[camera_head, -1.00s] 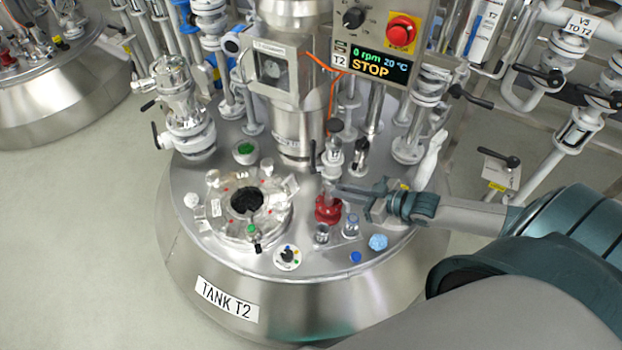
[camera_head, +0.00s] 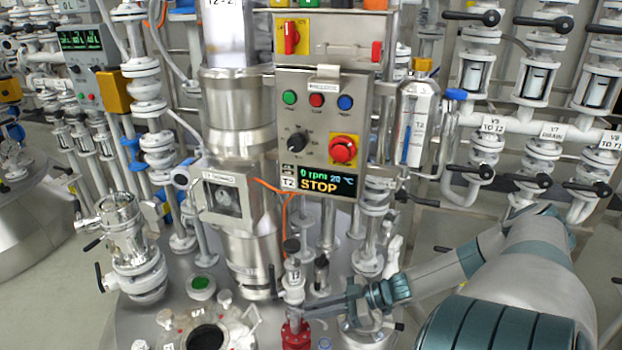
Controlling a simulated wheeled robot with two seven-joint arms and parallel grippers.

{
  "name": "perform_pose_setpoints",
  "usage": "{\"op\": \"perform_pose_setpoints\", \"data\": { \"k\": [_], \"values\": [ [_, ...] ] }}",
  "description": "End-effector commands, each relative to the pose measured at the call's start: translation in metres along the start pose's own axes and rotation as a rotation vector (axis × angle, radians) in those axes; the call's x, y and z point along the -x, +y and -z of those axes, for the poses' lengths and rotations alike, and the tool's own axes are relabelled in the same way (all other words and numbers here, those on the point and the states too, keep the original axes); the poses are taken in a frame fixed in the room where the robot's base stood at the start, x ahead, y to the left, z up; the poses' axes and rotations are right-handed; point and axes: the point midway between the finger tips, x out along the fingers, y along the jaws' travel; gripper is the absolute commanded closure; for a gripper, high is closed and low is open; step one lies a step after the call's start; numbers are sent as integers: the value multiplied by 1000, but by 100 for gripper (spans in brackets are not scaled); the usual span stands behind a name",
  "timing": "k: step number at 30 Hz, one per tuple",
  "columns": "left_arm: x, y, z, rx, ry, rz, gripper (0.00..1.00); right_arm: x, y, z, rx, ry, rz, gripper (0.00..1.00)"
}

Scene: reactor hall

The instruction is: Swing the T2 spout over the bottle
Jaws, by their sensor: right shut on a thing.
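The T2 spout (camera_head: 293,272) is a slim grey metal fitting with a black knob on top, standing above a red flange (camera_head: 296,336) on the tank lid. My right gripper (camera_head: 318,305) comes in from the right, its dark fingers shut at the spout's lower body, just above the red flange. The exact grip is small and partly hidden. No bottle can be clearly made out; the lid area in front of the flange is cut off by the lower picture edge. My left gripper is not in view.
An open hatch (camera_head: 207,337) lies left of the flange. Valves and pipes (camera_head: 540,120) crowd the right and back. A black lever (camera_head: 273,280) stands close left of the spout.

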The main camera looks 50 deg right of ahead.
Motion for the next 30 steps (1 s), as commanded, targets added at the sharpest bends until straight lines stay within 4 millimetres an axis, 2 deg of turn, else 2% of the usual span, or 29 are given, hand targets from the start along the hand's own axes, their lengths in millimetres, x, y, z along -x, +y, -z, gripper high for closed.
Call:
{"op": "perform_pose_setpoints", "data": {
  "k": [13, 14, 15, 16, 30],
  "values": [
    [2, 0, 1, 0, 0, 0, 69, 1, 1, -1, 2, -1, 2, 100],
    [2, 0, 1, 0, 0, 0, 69, 1, 1, -1, 2, -1, 2, 81],
    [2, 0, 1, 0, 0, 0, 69, 1, 1, -1, 2, -1, 2, 71],
    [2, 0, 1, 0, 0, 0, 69, 1, 1, -1, 2, -1, 2, 69],
    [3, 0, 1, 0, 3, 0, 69, 6, 1, -1, 2, -2, 3, 69]
  ]
}}
